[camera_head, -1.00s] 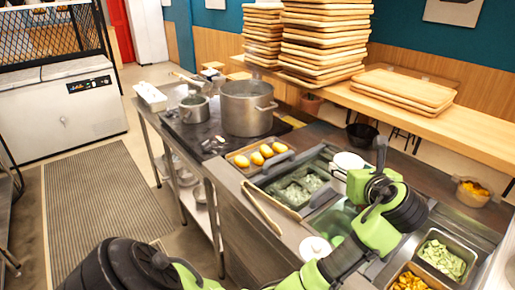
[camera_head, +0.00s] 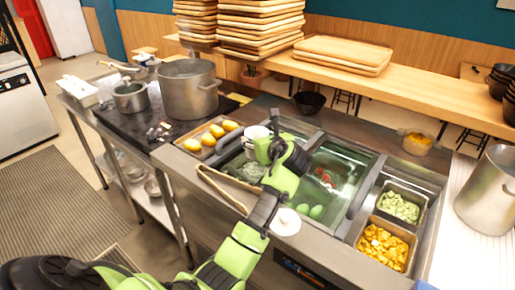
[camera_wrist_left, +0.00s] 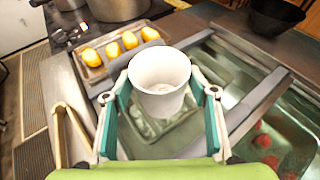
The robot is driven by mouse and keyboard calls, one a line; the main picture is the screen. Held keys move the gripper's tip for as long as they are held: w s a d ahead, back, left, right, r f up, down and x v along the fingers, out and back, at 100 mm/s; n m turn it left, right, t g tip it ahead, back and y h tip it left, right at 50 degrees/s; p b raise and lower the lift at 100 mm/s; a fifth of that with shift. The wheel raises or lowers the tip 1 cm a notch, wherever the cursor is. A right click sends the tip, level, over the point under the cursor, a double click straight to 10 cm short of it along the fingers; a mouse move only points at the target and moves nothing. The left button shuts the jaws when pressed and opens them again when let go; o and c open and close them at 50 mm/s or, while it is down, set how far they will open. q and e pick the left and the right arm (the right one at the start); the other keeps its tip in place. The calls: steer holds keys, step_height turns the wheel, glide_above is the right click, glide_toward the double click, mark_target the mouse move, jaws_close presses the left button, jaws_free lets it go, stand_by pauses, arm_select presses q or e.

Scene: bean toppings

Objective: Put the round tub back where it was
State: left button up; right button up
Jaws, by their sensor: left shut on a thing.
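The round tub is a white, open-topped cup-like container (camera_wrist_left: 160,82), upright and seemingly empty. My left gripper (camera_wrist_left: 161,95) is shut on it, with one finger on each side. In the head view the tub (camera_head: 254,132) is partly hidden behind my left gripper (camera_head: 268,146). It is held above the left part of the sunken counter well, over a container of pale green food (camera_head: 252,171). My right gripper is not in view.
A tray of yellow items (camera_head: 196,147) and wooden tongs (camera_head: 222,189) lie close by. A white round lid (camera_head: 286,222) is on the front edge. A glass-covered well (camera_head: 340,170) lies to the right. A large pot (camera_head: 188,90) stands behind left.

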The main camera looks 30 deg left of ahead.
arm_select(q)
steer(key=shift+w+a+f, duration=0.25)
steer(key=shift+w+f, duration=0.05)
steer(key=shift+f, duration=0.15)
steer(key=shift+w+a+f, duration=0.25)
steer(key=shift+f, duration=0.2)
step_height(320, 180, down, 3)
steer(key=shift+w+a+f+p, duration=0.1)
steer(key=shift+f+p, duration=0.1)
steer(key=shift+p, duration=0.1)
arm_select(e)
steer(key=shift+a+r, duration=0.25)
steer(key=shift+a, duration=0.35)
arm_select(q)
steer(key=o, duration=1.4)
steer(key=shift+f, duration=0.15)
steer(key=shift+c, duration=0.2)
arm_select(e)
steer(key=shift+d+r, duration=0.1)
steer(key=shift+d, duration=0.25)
